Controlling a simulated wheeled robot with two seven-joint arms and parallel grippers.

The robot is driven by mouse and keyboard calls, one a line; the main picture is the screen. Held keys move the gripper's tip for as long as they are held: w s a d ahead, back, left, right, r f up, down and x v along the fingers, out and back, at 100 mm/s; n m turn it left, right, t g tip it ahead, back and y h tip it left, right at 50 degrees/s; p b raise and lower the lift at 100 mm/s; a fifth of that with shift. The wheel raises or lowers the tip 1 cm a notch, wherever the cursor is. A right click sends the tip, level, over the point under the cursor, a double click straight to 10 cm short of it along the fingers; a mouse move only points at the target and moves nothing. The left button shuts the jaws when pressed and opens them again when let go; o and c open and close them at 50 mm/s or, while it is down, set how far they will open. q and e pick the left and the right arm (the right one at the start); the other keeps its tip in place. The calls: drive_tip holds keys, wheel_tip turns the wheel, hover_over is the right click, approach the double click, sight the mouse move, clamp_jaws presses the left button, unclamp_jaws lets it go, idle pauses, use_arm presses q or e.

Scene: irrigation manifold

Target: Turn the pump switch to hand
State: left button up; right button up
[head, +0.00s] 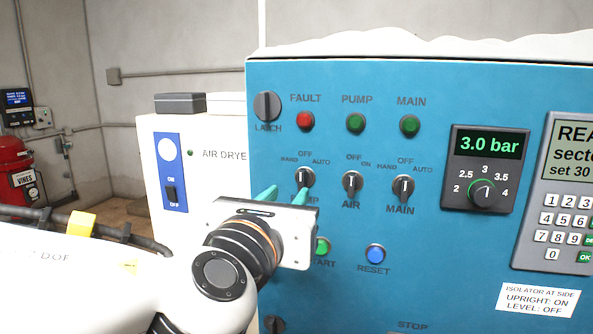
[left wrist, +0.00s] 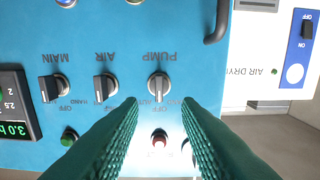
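The pump switch (head: 304,178) is a round dark knob with a light bar, on the blue panel under the fault lamp. Its bar points straight up at OFF, with HAND on the left and AUTO on the right. In the left wrist view, which is upside down, the pump switch (left wrist: 159,85) has its bar at OFF too. My left gripper (head: 283,194) is open and empty, its teal fingers pointing at the panel. In the wrist view the knob lies centred just beyond the fingertips (left wrist: 160,103), apparently untouched. The gripper hides part of the PUMP label. My right gripper is not in view.
The air switch (head: 352,184) and main switch (head: 403,189) stand in the same row to the right. The start button (head: 322,246) and reset button (head: 375,254) are below. A dark handle (left wrist: 217,22) sticks out near the panel edge. The air dryer (head: 222,175) stands left.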

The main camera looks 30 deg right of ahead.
sight(300, 180)
use_arm(q)
drive_tip(key=p+x, duration=0.2)
drive_tip(key=x, duration=0.2)
drive_tip(key=shift+w+d+r, duration=0.15)
drive_tip(key=shift+w+d, duration=0.05)
drive_tip(key=shift+d, duration=0.15)
drive_tip(key=shift+x, duration=0.75)
drive_tip(key=shift+c, duration=0.2)
clamp_jaws()
